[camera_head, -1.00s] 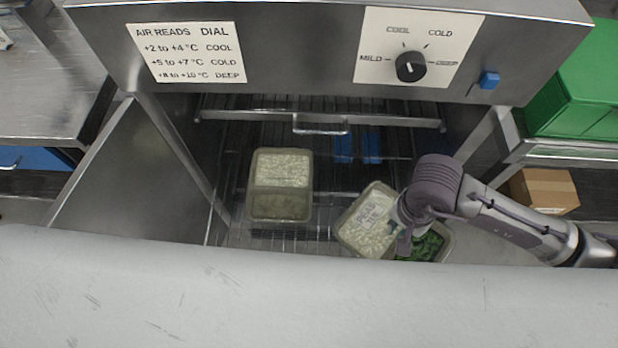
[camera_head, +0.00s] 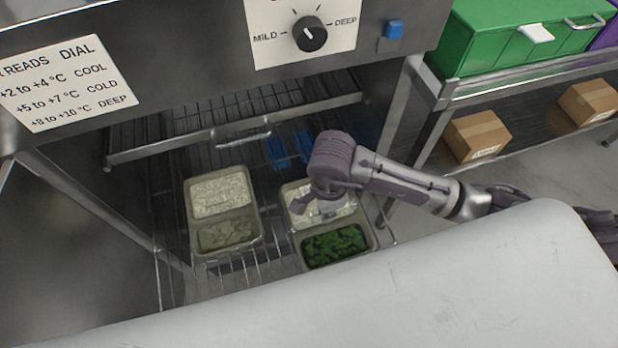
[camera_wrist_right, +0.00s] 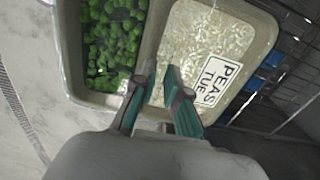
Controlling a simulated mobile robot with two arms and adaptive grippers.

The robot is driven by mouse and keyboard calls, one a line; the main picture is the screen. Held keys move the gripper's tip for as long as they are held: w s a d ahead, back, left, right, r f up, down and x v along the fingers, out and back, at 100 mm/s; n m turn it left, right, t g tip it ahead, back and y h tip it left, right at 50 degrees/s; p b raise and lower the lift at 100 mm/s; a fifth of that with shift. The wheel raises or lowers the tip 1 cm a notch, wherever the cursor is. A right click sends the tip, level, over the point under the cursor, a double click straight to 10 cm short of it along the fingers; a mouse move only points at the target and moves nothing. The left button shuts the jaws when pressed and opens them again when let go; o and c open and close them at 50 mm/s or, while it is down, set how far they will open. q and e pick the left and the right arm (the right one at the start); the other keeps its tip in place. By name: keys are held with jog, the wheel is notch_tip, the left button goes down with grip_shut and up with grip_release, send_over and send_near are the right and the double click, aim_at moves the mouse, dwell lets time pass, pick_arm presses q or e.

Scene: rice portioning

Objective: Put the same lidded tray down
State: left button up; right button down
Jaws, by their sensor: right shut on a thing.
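The lidded tray (camera_head: 315,232) has one part of pale grains and one of green peas. In the right wrist view the tray (camera_wrist_right: 150,42) carries a label reading "PEAS TUE". My right gripper (camera_head: 320,206) is over the tray's middle; in the wrist view its fingers (camera_wrist_right: 162,78) are shut at the strip between the two parts. The tray looks level, at the right front of the wire shelf (camera_head: 275,270). I cannot tell whether it touches the shelf. My left gripper is not in view.
A second two-part tray (camera_head: 224,218) stands on the shelf to the left, with a narrow gap between. Blue items (camera_head: 277,152) lie behind. The steel cabinet (camera_head: 190,60) with a dial (camera_head: 310,34) overhangs the back. Its right post (camera_head: 400,125) is close to my arm.

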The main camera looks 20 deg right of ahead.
jog(key=w, duration=0.6)
jog(key=w+p, duration=0.1)
jog(key=w, duration=0.2)
jog(key=shift+w+a, duration=0.25)
jog(key=shift+w, duration=0.15)
notch_tip(320, 180, down, 3)
jog(key=shift+f+p, duration=0.15)
jog(key=shift+p, duration=0.2)
jog(key=shift+f, duration=0.1)
jog(key=c, duration=1.7)
grip_release()
jog(key=shift+d+f, duration=0.1)
jog(key=shift+f, duration=0.05)
jog(key=o, duration=0.5)
